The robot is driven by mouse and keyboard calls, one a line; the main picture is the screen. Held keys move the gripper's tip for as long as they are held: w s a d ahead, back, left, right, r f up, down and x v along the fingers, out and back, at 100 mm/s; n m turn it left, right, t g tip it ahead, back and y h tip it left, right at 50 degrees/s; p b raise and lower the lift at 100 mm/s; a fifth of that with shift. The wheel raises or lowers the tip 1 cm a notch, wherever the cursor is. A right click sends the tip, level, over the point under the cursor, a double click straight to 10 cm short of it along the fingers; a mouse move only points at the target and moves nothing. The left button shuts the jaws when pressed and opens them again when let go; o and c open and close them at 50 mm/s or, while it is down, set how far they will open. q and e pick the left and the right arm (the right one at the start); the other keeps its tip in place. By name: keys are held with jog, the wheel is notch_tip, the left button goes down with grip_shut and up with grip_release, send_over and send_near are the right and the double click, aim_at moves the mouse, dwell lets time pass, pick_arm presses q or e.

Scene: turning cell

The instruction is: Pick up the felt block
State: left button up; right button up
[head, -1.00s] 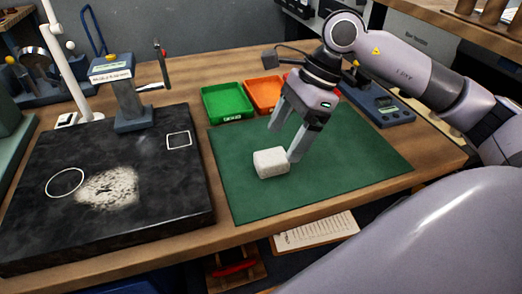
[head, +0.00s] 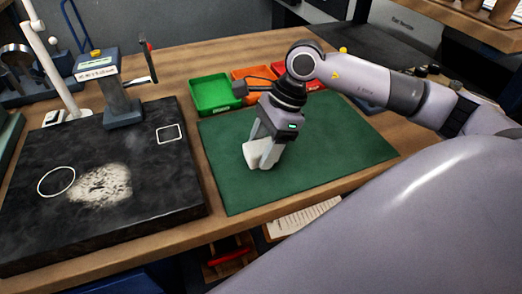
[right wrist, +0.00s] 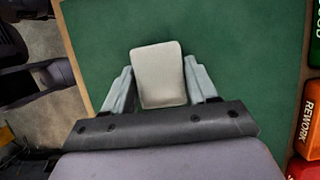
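The felt block (head: 254,152), a small off-white block, lies on the green mat (head: 310,165) in the head view. In the right wrist view the felt block (right wrist: 159,75) stands between the two fingers, turned slightly against them. My right gripper (head: 262,150) reaches down over it from above, one finger on each side. In the right wrist view my right gripper (right wrist: 160,75) looks open, its fingertips very close to the block's sides; whether either touches is hard to tell. The head view hides part of the block behind a finger. My left gripper is not in view.
The mat's right side is clear.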

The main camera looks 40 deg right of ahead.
aim_at(263, 146)
jog(key=shift+c, duration=1)
notch_tip(263, 146, up, 20)
jog(key=shift+o, duration=1)
jog(key=shift+c, duration=0.4)
